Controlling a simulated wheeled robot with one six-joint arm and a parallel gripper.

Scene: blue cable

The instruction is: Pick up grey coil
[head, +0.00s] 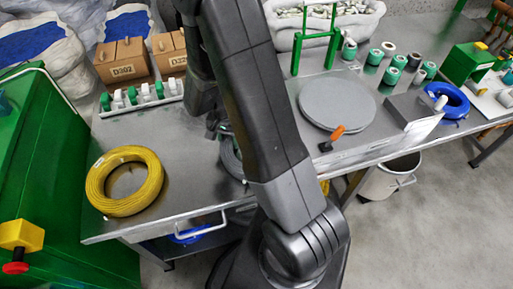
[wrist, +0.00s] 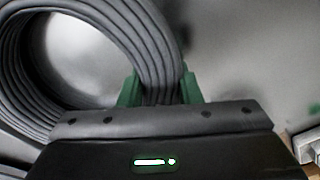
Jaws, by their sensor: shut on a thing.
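The grey coil (wrist: 165,50) fills the left and middle of the wrist view, a ring of several dark grey cable turns around an open centre. My gripper (wrist: 160,90) is shut on one side of the ring, with a green finger on each side of the cable bundle. In the head view my arm hides most of the grey coil (head: 231,158); only a part shows at the arm's left edge, over the metal table. I cannot tell whether the coil touches the table.
A yellow coil (head: 125,181) lies on the metal table (head: 195,215) to the left. A round grey disc (head: 337,102) and an orange-handled tool (head: 331,138) are right of my arm. A blue coil (head: 449,100) lies farther right. Cardboard boxes (head: 123,62) stand at the back left.

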